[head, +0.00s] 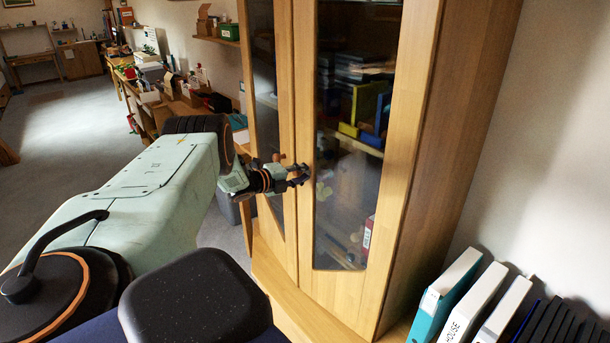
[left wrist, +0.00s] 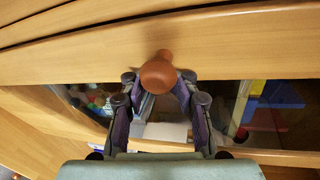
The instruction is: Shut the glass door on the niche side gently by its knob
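The wooden cabinet has two tall glass doors, a narrow-looking left one (head: 285,90) and a wider-looking right one (head: 398,150). My left gripper (head: 299,174) is at the doors' meeting stiles, at mid height. In the left wrist view a round reddish-brown knob (left wrist: 158,72) stands on a wooden stile (left wrist: 230,62). My left gripper also shows there (left wrist: 160,80), its fingers apart on either side of the knob. I cannot tell whether the fingers touch it. Whether either door stands slightly ajar is unclear. My right gripper is not in view.
Books and coloured boxes (head: 368,105) show behind the glass. Several binders (head: 470,305) stand at the lower right, beside the cabinet. A cluttered bench (head: 150,95) runs along the wall at the back left. The grey floor (head: 75,130) there is clear.

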